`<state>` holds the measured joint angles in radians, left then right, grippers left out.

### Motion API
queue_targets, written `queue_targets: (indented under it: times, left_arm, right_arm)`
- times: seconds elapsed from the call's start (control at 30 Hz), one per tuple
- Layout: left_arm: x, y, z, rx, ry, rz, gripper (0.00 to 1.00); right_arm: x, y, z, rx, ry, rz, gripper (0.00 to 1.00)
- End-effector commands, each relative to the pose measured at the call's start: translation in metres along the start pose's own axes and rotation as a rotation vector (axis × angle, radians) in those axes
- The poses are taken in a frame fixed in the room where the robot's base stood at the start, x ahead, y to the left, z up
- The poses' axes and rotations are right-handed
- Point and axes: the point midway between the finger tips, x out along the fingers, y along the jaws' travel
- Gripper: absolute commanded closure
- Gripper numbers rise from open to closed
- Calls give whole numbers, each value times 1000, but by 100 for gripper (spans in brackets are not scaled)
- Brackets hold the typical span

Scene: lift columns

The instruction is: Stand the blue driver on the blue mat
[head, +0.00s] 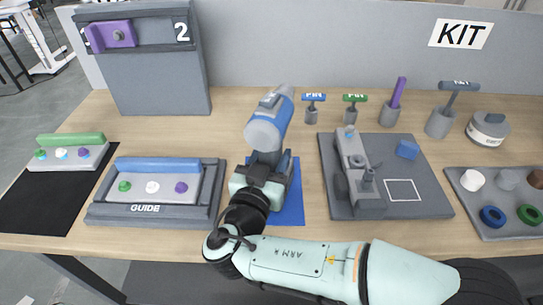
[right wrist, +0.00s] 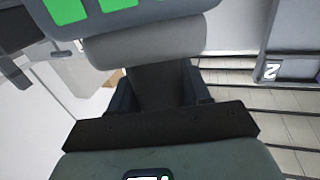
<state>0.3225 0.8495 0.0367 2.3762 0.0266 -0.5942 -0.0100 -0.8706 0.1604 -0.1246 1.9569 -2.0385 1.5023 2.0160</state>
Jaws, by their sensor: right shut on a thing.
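The blue driver (head: 270,118), with a blue and grey body, is over the blue mat (head: 291,208) in the head view. My right gripper (head: 267,160) is shut on it below its body. In the right wrist view the driver (right wrist: 150,40) shows as a grey rounded body with green patches above the dark jaws (right wrist: 158,95). My left gripper is not in view.
A guide tray (head: 100,213) lies left of the mat, and a grey fixture board (head: 425,195) lies close on its right. Pin holders (head: 311,115) and a cup with a purple tool (head: 391,112) stand behind. A parts tray (head: 470,215) is far right.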

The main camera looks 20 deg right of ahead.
Motion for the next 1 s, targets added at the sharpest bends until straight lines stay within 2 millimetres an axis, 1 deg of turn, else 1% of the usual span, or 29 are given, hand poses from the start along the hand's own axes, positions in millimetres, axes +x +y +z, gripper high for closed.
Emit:
queue_targets:
  times: [0.03,0.5,0.53,0.6,0.9,1.0]
  left_arm:
    - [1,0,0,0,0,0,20]
    - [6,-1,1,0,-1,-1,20]
    - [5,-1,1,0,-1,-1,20]
    - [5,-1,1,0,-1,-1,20]
    - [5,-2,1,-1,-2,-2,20]
    - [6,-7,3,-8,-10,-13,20]
  right_arm:
    - [0,0,-2,5,5,0,100]
    - [0,0,1,4,5,0,100]
    - [0,0,0,4,4,0,43]
    - [0,0,0,3,4,0,23]
    - [0,0,4,-3,-3,0,23]
    - [0,0,4,-2,-2,0,23]
